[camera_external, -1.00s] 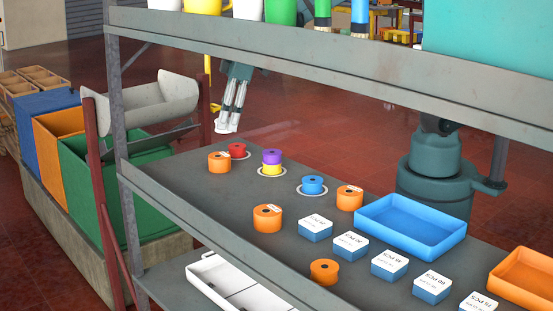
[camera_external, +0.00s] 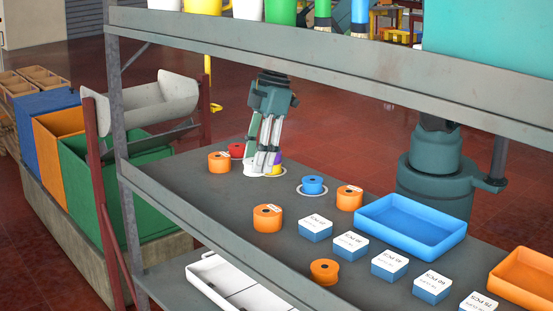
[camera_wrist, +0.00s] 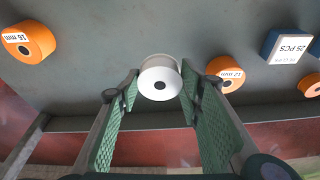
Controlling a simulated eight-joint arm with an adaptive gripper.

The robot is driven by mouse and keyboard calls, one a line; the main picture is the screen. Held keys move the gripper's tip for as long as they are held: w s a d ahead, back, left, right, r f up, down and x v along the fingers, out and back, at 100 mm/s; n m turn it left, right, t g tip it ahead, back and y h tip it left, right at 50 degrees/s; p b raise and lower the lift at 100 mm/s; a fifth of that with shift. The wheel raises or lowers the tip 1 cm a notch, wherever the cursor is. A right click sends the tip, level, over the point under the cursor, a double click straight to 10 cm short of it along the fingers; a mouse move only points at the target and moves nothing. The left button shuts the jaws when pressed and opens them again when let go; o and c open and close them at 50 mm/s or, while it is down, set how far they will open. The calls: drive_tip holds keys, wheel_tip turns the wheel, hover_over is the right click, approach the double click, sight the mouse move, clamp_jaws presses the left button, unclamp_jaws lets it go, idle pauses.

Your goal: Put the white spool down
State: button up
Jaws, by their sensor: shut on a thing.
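The white spool (camera_external: 251,171) is between the fingers of my gripper (camera_external: 262,168), which is shut on it. In the wrist view the spool (camera_wrist: 160,82) shows its round end and dark centre hole between the green finger pads of my gripper (camera_wrist: 158,88). In the outside view it is low, close to the shelf surface; I cannot tell whether it touches. My fingers partly hide a purple spool (camera_external: 278,157) on a yellow one (camera_external: 279,169), just right of the white spool.
A red spool (camera_external: 236,150) and an orange spool (camera_external: 219,163) stand to the left. A blue spool (camera_external: 312,185) sits on a white ring to the right. More orange spools, several boxes and a blue tray (camera_external: 411,227) stand on the shelf (camera_external: 180,185). An upper shelf (camera_external: 330,68) spans above.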

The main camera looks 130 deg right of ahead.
drive_tip(key=w+a+f+p, duration=0.15)
drive_tip(key=w+a, duration=0.25)
drive_tip(key=a, duration=0.6)
drive_tip(key=w+a+p, duration=0.2)
drive_tip(key=w+a, duration=0.1)
drive_tip(key=a, duration=0.6)
drive_tip(key=p, duration=0.3)
hover_over(355, 285)
drive_tip(key=s, duration=0.1)
drive_tip(key=f, duration=0.3)
drive_tip(key=shift+s+d+m, duration=0.15)
drive_tip(key=shift+d+m, duration=0.15)
drive_tip(key=shift+d, duration=0.05)
drive_tip(key=shift+a+f, duration=0.4)
drive_tip(key=shift+a, duration=0.1)
drive_tip(key=shift+f, duration=0.15)
drive_tip(key=shift+f, duration=1.35)
drive_tip(key=shift+f, duration=0.2)
drive_tip(key=o, duration=1)
drive_tip(key=shift+c, duration=0.2)
drive_tip(key=shift+r, duration=0.2)
